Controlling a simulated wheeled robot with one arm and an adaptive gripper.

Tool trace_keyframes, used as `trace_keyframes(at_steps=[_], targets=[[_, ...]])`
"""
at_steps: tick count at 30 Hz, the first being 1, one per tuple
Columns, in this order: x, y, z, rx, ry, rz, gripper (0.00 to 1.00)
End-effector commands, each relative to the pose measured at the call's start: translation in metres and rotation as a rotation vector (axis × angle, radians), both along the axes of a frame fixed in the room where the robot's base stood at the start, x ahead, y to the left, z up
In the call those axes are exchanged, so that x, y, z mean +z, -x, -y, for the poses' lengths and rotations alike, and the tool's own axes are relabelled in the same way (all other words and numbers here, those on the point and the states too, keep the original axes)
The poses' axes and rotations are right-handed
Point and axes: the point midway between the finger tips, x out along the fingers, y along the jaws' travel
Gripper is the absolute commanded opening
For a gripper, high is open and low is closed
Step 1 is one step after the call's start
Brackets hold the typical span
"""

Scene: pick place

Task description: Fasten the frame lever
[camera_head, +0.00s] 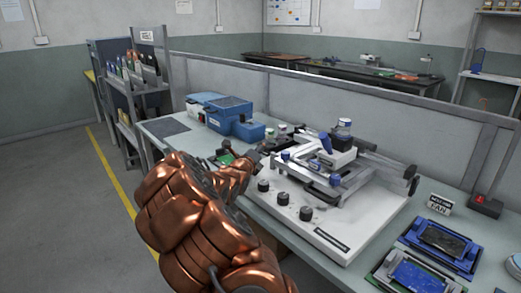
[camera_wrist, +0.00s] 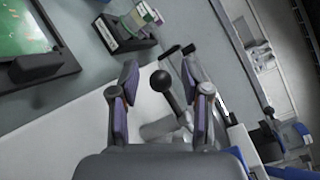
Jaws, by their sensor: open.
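In the wrist view a dark lever with a ball knob (camera_wrist: 162,82) stands between the two fingers of my gripper (camera_wrist: 158,68). The fingers are open, one on each side of it, with a visible gap to the knob. The lever's lower end runs to a pale grey mount. In the head view my gripper (camera_head: 262,149) is at the left rear side of the white machine (camera_head: 327,222), which carries a metal frame (camera_head: 350,185). I cannot make out the lever there; my arm and gripper may hide it.
Black knobs (camera_head: 284,198) line the machine's front left. Blue boxes (camera_head: 229,110) stand behind my gripper on the table. A green circuit board (camera_wrist: 22,28) lies at upper left in the wrist view. Blue board holders (camera_head: 440,248) lie at the right. A partition (camera_head: 300,97) bounds the table's back.

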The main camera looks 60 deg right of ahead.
Motion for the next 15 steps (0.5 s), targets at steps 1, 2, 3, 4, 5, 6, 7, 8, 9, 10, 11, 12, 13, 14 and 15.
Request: trace_keyframes(at_steps=[1, 2, 3, 4, 5, 6, 7, 8, 9, 10, 11, 12, 13, 14, 15], targets=[[0.0003, 0.0000, 0.0015, -0.001, 0.001, 0.001, 0.47], [0.0004, -0.0001, 0.0020, -0.001, 0.001, 0.001, 0.47], [0.0005, -0.0001, 0.0022, -0.001, 0.001, 0.001, 0.47], [0.0005, -0.0003, 0.0023, -0.001, 0.001, 0.001, 0.47], [0.0005, -0.0004, 0.0023, -0.001, 0.001, 0.001, 0.47], [0.0005, -0.0003, 0.0022, -0.001, 0.001, 0.001, 0.47], [0.0004, -0.0004, 0.0021, -0.001, 0.001, 0.001, 0.47], [0.0004, -0.0004, 0.0021, -0.001, 0.001, 0.001, 0.47], [0.0004, -0.0003, 0.0020, -0.001, 0.001, 0.001, 0.46], [0.0004, -0.0004, 0.0020, -0.001, 0.001, 0.001, 0.43], [0.0004, -0.0004, 0.0020, -0.001, 0.001, 0.001, 0.40], [0.0003, -0.0005, 0.0018, 0.000, 0.001, 0.001, 0.36], [0.0003, -0.0005, 0.0018, 0.000, 0.001, 0.001, 0.33], [0.0003, -0.0005, 0.0018, 0.000, 0.001, 0.001, 0.29], [0.0003, -0.0005, 0.0018, 0.000, 0.001, 0.001, 0.25]])
